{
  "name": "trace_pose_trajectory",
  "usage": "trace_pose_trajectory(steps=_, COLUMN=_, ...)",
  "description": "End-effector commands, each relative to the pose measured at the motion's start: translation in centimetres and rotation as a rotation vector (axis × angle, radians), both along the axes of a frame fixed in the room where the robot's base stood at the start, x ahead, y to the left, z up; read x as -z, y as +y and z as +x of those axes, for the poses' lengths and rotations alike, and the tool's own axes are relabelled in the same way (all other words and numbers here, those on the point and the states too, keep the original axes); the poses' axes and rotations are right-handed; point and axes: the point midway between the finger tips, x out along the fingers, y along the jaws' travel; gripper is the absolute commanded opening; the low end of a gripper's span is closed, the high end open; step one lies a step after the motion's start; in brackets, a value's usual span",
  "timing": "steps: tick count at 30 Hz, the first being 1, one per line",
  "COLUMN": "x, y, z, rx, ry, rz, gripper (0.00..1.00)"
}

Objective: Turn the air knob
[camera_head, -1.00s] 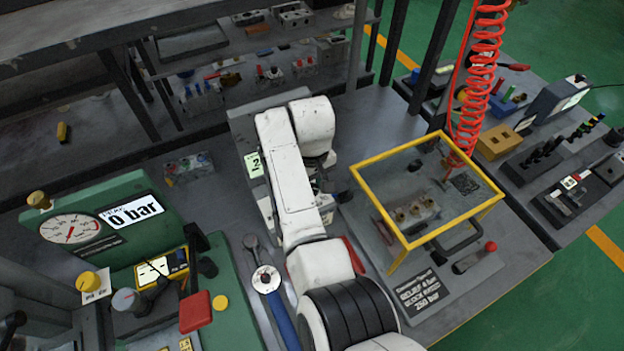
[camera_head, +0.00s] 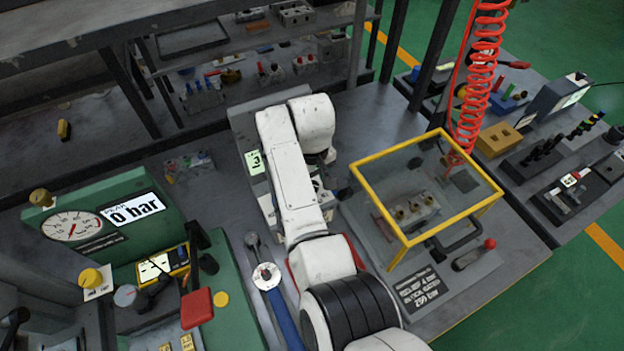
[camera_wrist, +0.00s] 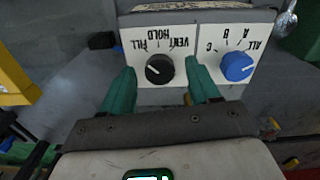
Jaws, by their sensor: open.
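In the wrist view a black knob (camera_wrist: 159,69) with a white pointer line sits on a white panel marked FILL, HOLD and VENT, upside down. A blue knob (camera_wrist: 236,66) on the neighbouring white panel is marked ALL, A, B and C. The frames do not name either one as the air knob. My gripper (camera_wrist: 161,78) is open, its green fingers on either side of the black knob. I cannot tell whether they touch it. In the head view my white arm hides the gripper and both knobs.
A yellow-framed clear guard (camera_head: 425,195) covers a metal block right of my arm. A red coiled hose (camera_head: 478,75) hangs behind it. A blue-handled tool (camera_head: 280,310) lies beside my arm.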

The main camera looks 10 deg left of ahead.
Motion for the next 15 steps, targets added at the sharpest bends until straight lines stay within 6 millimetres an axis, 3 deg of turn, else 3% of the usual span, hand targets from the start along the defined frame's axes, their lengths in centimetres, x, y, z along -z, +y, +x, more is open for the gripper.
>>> trace_pose_trajectory(steps=8, x=-0.5, y=0.0, z=0.0, rx=0.001, ry=0.001, rz=-0.001, gripper=0.61)
trace_pose_trajectory(steps=15, x=-4.4, y=0.0, z=0.1, rx=0.002, ry=-0.003, rz=0.001, gripper=0.61)
